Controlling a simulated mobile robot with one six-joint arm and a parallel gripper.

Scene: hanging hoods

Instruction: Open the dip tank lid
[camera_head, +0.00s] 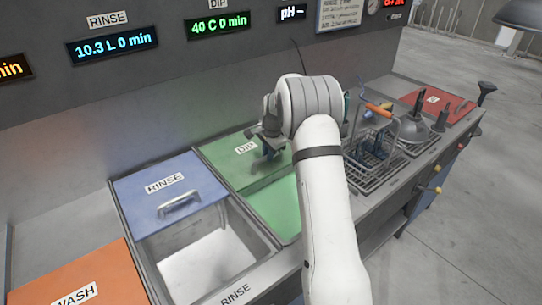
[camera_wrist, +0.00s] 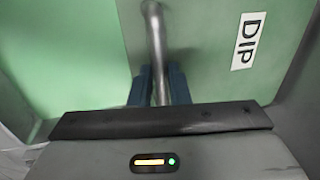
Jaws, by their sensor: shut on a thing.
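The green dip tank lid (camera_head: 222,152) bears a DIP label and lies at the back of its tank, beside the blue rinse lid. The lid also fills the right part of the wrist view (camera_wrist: 205,50). A bright green area (camera_head: 278,207) shows in front of the lid, partly behind my arm; I cannot tell whether it is liquid or another surface. My gripper (camera_wrist: 160,88) is shut on the lid's metal bar handle (camera_wrist: 154,30), with a blue finger on each side. In the head view my gripper (camera_head: 268,148) is over the lid, and my wrist hides part of it.
The blue rinse lid (camera_head: 160,187) sits at the back of its tank, whose front is open. An orange wash lid (camera_head: 85,285) is at lower left.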

